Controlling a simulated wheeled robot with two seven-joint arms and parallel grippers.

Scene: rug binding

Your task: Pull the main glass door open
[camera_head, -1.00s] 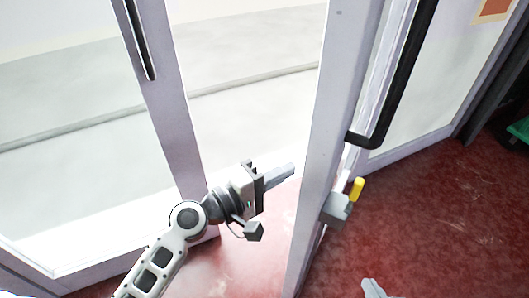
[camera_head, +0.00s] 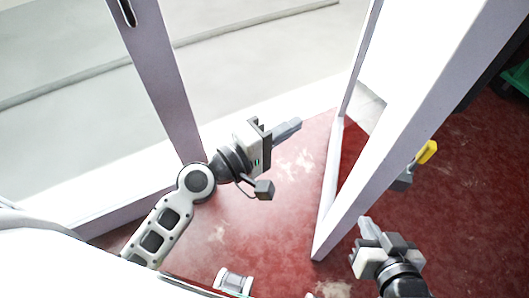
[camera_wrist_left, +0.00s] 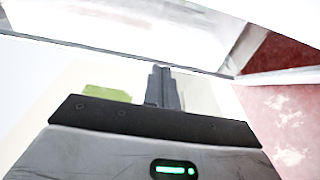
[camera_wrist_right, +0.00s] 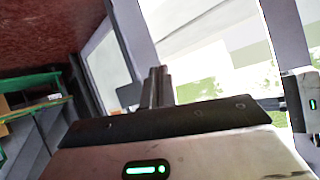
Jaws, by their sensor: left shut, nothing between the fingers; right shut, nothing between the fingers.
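The main glass door (camera_head: 432,118), with a pale frame, stands ajar and slants across the right of the head view. The door's black handle is out of the head view.
A pale post (camera_head: 160,75) with a dark handle (camera_head: 127,12) stands left of the gap. A small grey and yellow item (camera_head: 425,153) is right of the door. A green shelf (camera_wrist_right: 35,110) stands left in the right wrist view. Red floor (camera_head: 285,190) in the gap is clear.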

